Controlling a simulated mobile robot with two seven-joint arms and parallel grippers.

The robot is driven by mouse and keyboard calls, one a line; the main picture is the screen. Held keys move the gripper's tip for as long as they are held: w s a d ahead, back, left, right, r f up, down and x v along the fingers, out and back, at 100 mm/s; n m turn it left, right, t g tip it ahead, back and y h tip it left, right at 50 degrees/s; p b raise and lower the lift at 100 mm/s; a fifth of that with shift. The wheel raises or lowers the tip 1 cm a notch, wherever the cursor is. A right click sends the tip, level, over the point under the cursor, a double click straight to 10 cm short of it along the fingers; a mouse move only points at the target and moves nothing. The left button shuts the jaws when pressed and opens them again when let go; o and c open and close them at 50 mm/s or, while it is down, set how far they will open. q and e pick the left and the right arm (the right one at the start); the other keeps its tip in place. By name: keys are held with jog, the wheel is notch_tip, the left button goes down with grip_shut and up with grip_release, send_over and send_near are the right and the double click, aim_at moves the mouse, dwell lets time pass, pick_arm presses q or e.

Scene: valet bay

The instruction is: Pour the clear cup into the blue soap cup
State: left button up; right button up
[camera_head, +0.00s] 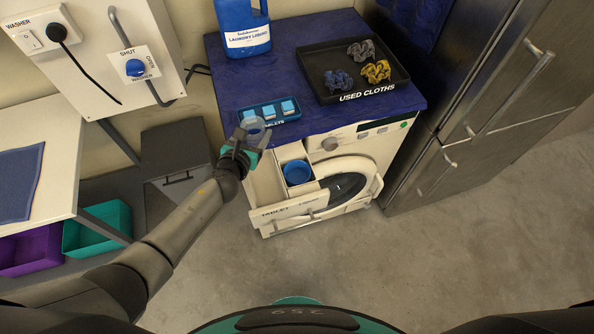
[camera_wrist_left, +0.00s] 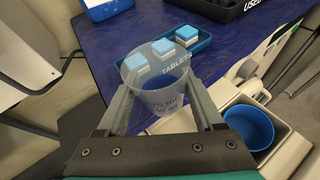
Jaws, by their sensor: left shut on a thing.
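My left gripper (camera_head: 243,143) is shut on the clear cup (camera_head: 254,126), holding it near the front edge of the washer top, left of the open drawer. In the left wrist view the clear cup (camera_wrist_left: 158,80) sits between the two fingers (camera_wrist_left: 160,110), mouth upward, with printed marks on its wall. Whether it holds liquid is hard to tell. The blue soap cup (camera_head: 297,172) sits in the pulled-out washer drawer (camera_head: 289,212), to the right of and lower than the clear cup. It also shows in the left wrist view (camera_wrist_left: 250,128). My right gripper is not in view.
A blue tablet tray (camera_head: 285,113) lies just behind the clear cup. A laundry liquid jug (camera_head: 243,30) and a black tray of used cloths (camera_head: 318,88) stand farther back. The round washer door (camera_head: 368,188) is right of the drawer. A fridge (camera_head: 480,110) stands at right.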

pick_arm(q)
jog(key=shift+d, duration=0.1)
jog(key=shift+s+d+r+m+t+y+b, duration=0.1)
jog(key=shift+s+d+m+t+y+b, duration=0.2)
jog(key=shift+d+m+b, duration=0.3)
jog(key=shift+s+d+r+m+t+y+b, duration=0.1)
jog(key=shift+s+d+m+t+y+b, duration=0.25)
jog(key=shift+m+b, duration=0.35)
jog(key=d+f+m+t+b, duration=0.1)
jog(key=m+b, duration=0.1)
jog(key=b, duration=0.2)
jog(key=s+d+f+m+t+y+b, duration=0.1)
jog(key=b, duration=0.3)
jog(key=shift+d+f+m, duration=0.2)
jog(key=shift+d+m, duration=0.15)
jog(key=shift+m, duration=0.05)
jog(key=shift+s+r+m+t+y+b, duration=0.1)
jog(key=shift+r+m+t+y+b, duration=0.15)
jog(key=shift+r+m+t+b, duration=0.4)
jog(key=shift+d+r+m+b, duration=0.1)
jog(key=shift+r+m+b, duration=0.1)
jog(key=shift+m+b, duration=0.65)
